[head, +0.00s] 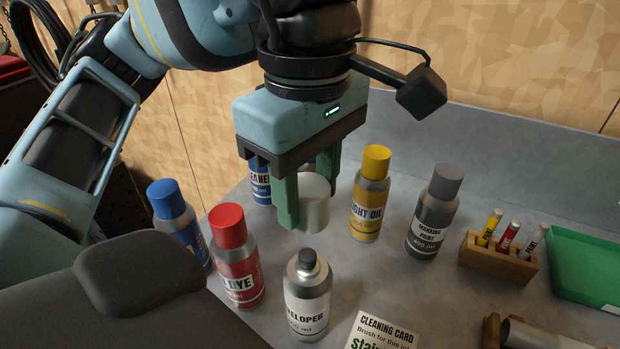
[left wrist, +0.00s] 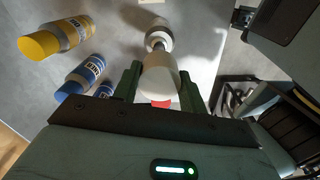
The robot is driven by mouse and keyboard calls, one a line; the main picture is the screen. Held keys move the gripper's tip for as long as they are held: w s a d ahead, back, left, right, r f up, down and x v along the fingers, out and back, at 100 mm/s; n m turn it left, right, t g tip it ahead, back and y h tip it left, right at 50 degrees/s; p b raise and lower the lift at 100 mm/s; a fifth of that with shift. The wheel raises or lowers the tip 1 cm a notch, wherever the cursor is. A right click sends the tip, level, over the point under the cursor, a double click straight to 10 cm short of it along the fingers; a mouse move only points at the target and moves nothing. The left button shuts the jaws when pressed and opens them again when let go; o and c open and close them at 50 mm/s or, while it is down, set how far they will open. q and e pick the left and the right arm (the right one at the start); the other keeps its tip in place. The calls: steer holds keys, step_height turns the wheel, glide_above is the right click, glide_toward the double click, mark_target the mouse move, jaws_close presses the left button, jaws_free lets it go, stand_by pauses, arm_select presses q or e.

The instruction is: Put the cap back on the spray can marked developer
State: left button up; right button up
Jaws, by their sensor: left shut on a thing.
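The developer can (head: 307,304) stands upright on the grey bench, uncapped, with its dark nozzle showing; its label is partly cut off from sight. My left gripper (head: 305,200) is shut on a white cap (head: 314,205) and holds it above and slightly behind the can in the head view, with a gap between cap and nozzle. In the left wrist view the cap (left wrist: 160,78) sits between the fingers (left wrist: 160,88), and the can (left wrist: 158,36) lies just beyond it. My right gripper is not in view.
A red dye can (head: 238,262) and a blue-capped can (head: 178,222) stand left of the developer can. Another blue can (head: 260,184) is behind the gripper. Light oil (head: 368,205) and marking paint (head: 433,218) stand right. A pen block (head: 497,261), green tray (head: 590,268) and cleaning card (head: 384,333) lie farther right.

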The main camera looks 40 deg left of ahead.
mark_target(309, 254)
arm_select(q)
steer(key=shift+f+b, duration=0.3)
steer(key=shift+f, duration=0.4)
steer(key=shift+f+b, duration=0.55)
steer(key=shift+f, duration=0.5)
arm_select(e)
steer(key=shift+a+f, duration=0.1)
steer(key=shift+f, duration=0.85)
arm_select(q)
steer(key=shift+f, duration=0.15)
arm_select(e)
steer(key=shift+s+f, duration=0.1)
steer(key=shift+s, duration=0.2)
arm_select(q)
steer(key=shift+f, duration=0.15)
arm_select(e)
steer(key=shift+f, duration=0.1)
arm_select(q)
steer(key=shift+f+b, duration=0.65)
steer(key=shift+f, duration=0.2)
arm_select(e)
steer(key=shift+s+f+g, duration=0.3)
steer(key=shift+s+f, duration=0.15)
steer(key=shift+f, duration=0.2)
arm_select(q)
steer(key=shift+f, duration=0.1)
